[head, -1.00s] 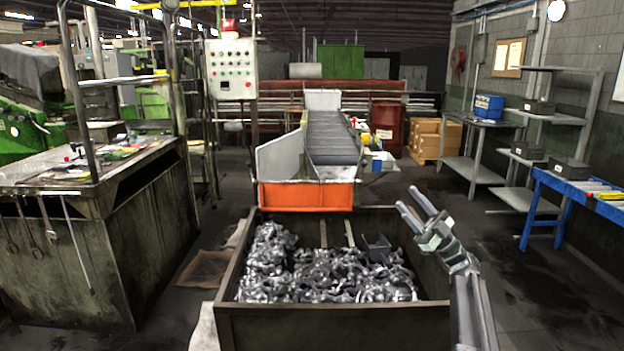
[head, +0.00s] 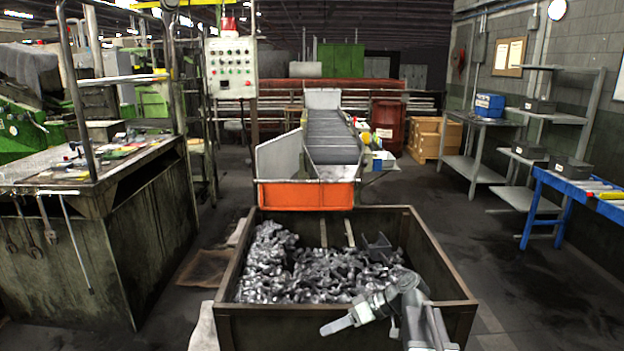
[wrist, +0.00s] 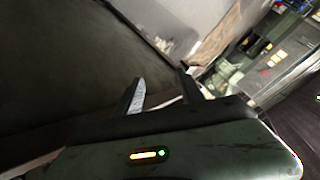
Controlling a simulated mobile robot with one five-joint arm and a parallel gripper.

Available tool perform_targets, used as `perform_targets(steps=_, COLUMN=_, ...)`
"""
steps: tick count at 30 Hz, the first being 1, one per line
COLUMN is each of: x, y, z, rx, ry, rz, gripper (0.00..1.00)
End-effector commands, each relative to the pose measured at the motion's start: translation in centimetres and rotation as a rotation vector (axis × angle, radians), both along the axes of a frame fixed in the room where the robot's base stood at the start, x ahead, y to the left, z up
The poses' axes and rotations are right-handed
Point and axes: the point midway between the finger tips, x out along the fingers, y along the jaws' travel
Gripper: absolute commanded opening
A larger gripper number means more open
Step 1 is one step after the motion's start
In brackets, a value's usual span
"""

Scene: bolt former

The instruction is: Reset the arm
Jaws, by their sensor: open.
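My gripper (head: 340,324) is at the front right of the metal bin (head: 262,326) in the head view, in front of the bin's near wall, with its fingers pointing left. It is empty. In the wrist view its two fingers (wrist: 162,86) stand apart with nothing between them. My folded forearm shows at the lower right of the head view and hides part of the bin's front rim.
The bin holds many shiny metal parts (head: 300,272) and a dark scoop-like piece (head: 378,246). An orange-fronted conveyor (head: 305,195) stands behind it. A workbench (head: 140,215) is on the left, a blue roller table (head: 575,190) on the right. Floor between bin and roller table is clear.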

Motion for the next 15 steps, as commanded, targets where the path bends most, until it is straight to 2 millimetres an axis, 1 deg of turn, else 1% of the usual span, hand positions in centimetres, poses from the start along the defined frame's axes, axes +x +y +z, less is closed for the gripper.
perform_targets(steps=1, x=-2.1, y=-0.4, z=-2.2, rx=-0.112, ry=0.1, rz=-0.054, gripper=0.46)
perform_targets(steps=3, x=-4.0, y=-1.8, z=-4.8, rx=-0.268, ry=0.222, rz=-0.155, gripper=0.46)
perform_targets(steps=6, x=-6.2, y=-4.2, z=-7.2, rx=-0.457, ry=0.338, rz=-0.305, gripper=0.46)
perform_targets(steps=9, x=-7.9, y=-6.7, z=-8.5, rx=-0.615, ry=0.405, rz=-0.454, gripper=0.46)
perform_targets(steps=14, x=-10.0, y=-10.5, z=-9.2, rx=-0.82, ry=0.445, rz=-0.689, gripper=0.46)
perform_targets(steps=15, x=-9.7, y=-10.7, z=-10.9, rx=-0.824, ry=0.447, rz=-0.699, gripper=0.46)
